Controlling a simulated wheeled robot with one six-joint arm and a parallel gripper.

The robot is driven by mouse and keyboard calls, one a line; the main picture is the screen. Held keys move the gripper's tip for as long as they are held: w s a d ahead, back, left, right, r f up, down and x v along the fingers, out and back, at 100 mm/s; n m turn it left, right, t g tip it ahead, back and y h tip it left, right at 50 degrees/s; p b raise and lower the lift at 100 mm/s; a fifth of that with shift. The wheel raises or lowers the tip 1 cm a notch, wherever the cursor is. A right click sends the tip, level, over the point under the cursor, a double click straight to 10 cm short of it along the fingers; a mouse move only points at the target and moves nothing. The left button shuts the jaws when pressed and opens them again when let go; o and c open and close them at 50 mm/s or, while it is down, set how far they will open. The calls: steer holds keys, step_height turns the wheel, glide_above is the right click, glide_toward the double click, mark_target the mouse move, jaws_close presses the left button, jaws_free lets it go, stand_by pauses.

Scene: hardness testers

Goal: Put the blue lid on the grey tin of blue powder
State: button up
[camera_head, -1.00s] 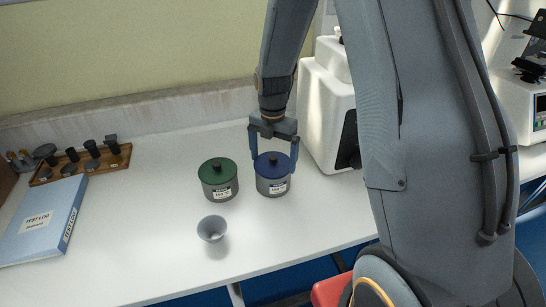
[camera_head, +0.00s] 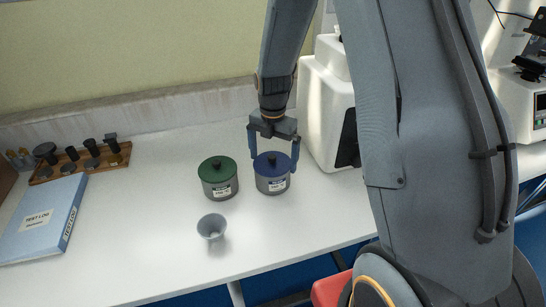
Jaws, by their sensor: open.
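The blue lid (camera_head: 268,169) with its dark knob sits on the grey tin (camera_head: 274,186) that bears a white label. The tin stands upright on the white table, and the lid looks level on it. The powder inside is hidden. My gripper (camera_head: 273,155) is open above the lid, with one finger on each side of it. I cannot tell whether the fingers touch the lid.
A grey tin with a green lid (camera_head: 216,170) stands just left. A small grey funnel-like cup (camera_head: 211,228) is in front. A blue test log binder (camera_head: 43,222) and a wooden rack (camera_head: 82,163) lie left. A white machine (camera_head: 327,115) stands close on the right.

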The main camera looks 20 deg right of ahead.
mark_target(273, 156)
step_height(273, 156, up, 6)
steer(key=shift+w+r+b, duration=0.1)
steer(key=shift+b, duration=0.65)
steer(key=shift+r, duration=0.8)
steer(key=s+m+t, duration=0.1)
steer(key=s+m, duration=1.7)
steer(key=m, duration=0.9)
steer(key=shift+s, duration=0.15)
